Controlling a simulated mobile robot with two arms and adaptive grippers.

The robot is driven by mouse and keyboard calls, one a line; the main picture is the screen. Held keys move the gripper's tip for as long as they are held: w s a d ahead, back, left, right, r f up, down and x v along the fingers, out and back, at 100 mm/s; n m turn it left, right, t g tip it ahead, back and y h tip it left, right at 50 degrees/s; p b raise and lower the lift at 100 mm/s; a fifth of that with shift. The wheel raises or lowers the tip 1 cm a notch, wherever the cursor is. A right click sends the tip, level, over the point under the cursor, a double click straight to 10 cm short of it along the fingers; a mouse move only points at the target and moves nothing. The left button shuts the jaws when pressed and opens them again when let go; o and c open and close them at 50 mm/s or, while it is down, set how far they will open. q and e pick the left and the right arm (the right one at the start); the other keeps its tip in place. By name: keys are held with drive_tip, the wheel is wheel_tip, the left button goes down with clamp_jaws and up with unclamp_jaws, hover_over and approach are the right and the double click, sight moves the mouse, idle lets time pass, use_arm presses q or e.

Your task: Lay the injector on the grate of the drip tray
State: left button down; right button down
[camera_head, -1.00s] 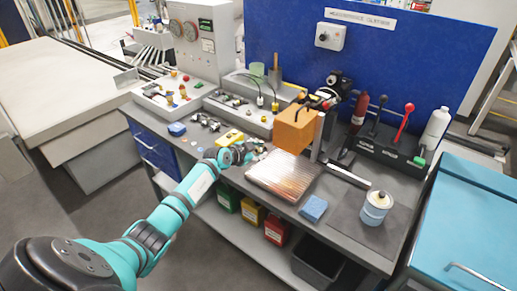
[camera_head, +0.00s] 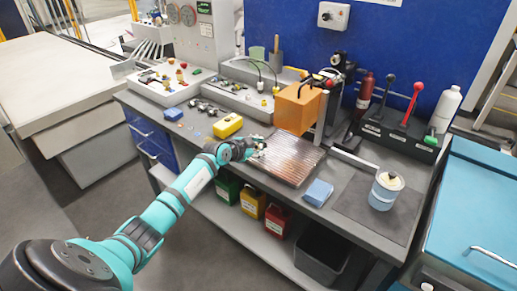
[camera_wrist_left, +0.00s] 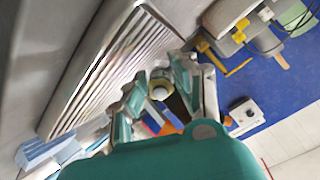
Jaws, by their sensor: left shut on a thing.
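The drip tray with its ribbed metal grate (camera_head: 286,162) lies on the bench under an orange block; the grate also shows in the left wrist view (camera_wrist_left: 112,62), bare where visible. My left gripper (camera_head: 258,147) is at the tray's left end, above its edge. In the left wrist view, its fingers (camera_wrist_left: 160,95) are shut on a small part with a pale round end, which I take as the injector (camera_wrist_left: 160,90). The fingers hide most of it, and its tilt is hard to tell. My right gripper is not in view.
The orange block (camera_head: 298,108) overhangs the tray's back. A yellow box (camera_head: 228,126) and several small dark parts (camera_head: 205,108) lie left and behind.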

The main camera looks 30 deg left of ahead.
use_arm(q)
drive_tip(key=shift+s+f, duration=0.15)
drive_tip(key=shift+f, duration=1)
idle(0.6)
drive_tip(key=c, duration=1)
unclamp_jaws()
drive_tip(key=shift+d+f, duration=0.1)
drive_tip(key=shift+f, duration=0.05)
drive_tip(key=shift+o, duration=0.2)
